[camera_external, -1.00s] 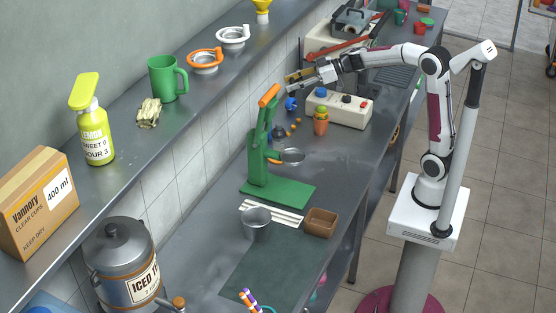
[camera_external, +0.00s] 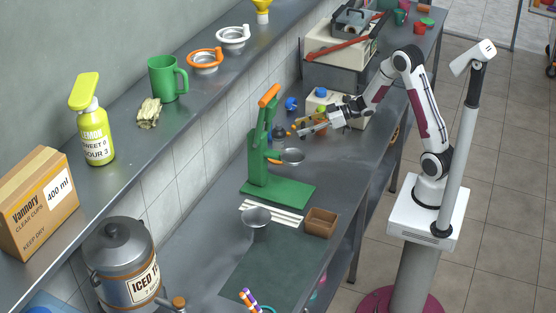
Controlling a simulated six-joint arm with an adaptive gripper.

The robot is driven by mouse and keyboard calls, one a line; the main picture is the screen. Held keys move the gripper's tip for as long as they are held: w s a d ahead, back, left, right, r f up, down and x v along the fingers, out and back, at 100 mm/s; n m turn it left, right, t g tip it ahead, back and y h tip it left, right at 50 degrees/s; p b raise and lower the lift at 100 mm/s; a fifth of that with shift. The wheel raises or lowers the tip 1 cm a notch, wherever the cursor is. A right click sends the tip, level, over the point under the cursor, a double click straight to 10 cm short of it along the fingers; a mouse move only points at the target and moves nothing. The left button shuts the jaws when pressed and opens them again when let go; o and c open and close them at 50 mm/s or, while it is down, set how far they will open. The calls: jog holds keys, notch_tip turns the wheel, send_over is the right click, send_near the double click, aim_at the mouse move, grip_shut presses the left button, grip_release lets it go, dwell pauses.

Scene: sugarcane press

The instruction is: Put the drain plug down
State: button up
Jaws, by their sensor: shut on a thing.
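My gripper (camera_external: 302,130) is shut on the drain plug, low over the steel counter (camera_external: 338,168), behind and to the right of the green press (camera_external: 262,160). The plug is too small and too hidden by the fingers to make out clearly. I cannot tell whether it touches the counter.
A blue item (camera_external: 291,104) lies just behind my gripper.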

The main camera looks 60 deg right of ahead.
jog(key=f, duration=0.1)
jog(key=s+f, duration=0.1)
jog(key=f, duration=0.1)
jog(key=s+f, duration=0.1)
jog(key=shift+d+f, duration=0.25)
jog(key=shift+f, duration=0.15)
jog(key=shift+f, duration=2.9)
jog(key=shift+f, duration=0.15)
jog(key=shift+f, duration=1.95)
jog(key=shift+f, duration=0.15)
jog(key=o, duration=1)
